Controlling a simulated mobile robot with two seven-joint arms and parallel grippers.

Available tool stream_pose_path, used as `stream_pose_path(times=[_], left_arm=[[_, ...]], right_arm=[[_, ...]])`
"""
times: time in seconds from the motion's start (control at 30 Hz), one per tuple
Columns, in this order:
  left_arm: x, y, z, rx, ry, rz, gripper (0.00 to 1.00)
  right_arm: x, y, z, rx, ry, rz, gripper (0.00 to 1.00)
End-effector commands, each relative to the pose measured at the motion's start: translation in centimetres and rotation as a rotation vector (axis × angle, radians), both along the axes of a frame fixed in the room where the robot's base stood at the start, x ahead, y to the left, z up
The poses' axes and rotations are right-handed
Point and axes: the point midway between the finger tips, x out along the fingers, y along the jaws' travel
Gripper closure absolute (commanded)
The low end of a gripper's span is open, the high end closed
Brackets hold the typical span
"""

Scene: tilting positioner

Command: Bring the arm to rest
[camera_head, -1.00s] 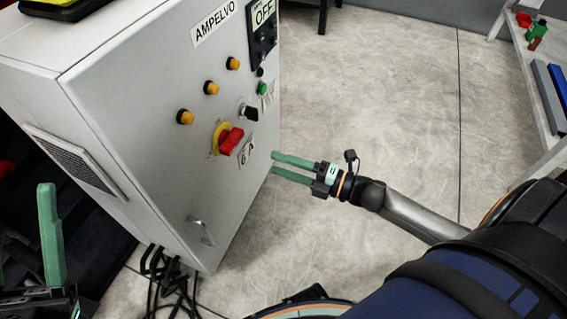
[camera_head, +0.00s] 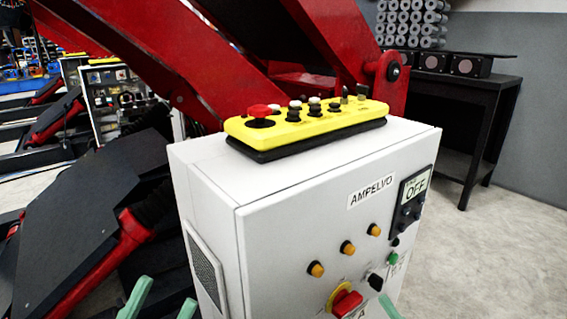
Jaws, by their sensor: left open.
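My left gripper (camera_head: 163,293) shows at the bottom left edge as two green fingers, apart and with nothing seen between them. It is in front of the left side of the grey control cabinet (camera_head: 280,230); its body is below the picture. One green fingertip of my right gripper (camera_head: 388,305) shows at the bottom edge, by the cabinet's front below the knobs. The rest of that gripper is hidden below the frame. A red rotary switch (camera_head: 346,302) is partly cut off at the bottom.
A yellow control box (camera_head: 300,128) with a red mushroom button (camera_head: 260,112) lies on the cabinet top. Large red machine beams (camera_head: 130,50) rise behind. A black table (camera_head: 470,110) stands at the right by the wall. The floor (camera_head: 500,240) right of the cabinet is clear.

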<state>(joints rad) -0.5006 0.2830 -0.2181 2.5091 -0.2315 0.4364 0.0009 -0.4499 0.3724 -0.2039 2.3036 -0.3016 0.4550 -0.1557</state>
Motion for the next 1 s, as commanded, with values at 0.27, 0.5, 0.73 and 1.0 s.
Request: stream_pose_path(times=[0.27, 0.5, 0.73, 1.0], left_arm=[[0.3, 0.0, 0.3, 0.002, 0.015, 0.003, 0.5], [3.8, 0.6, -1.0, 0.004, 0.237, 0.051, 0.5], [6.6, 1.6, -3.9, 0.01, 0.525, 0.109, 0.5], [6.5, 3.1, -10.4, 0.021, 0.999, 0.191, 0.5]], right_arm=[[-4.0, -0.8, 9.0, 0.326, -0.006, 0.12, 0.43], [-0.3, -1.3, 7.3, 0.319, 0.208, 0.033, 0.43], [2.6, -2.3, 4.3, 0.323, 0.485, -0.072, 0.43], [2.5, -3.8, -2.2, 0.317, 0.94, -0.232, 0.43]])
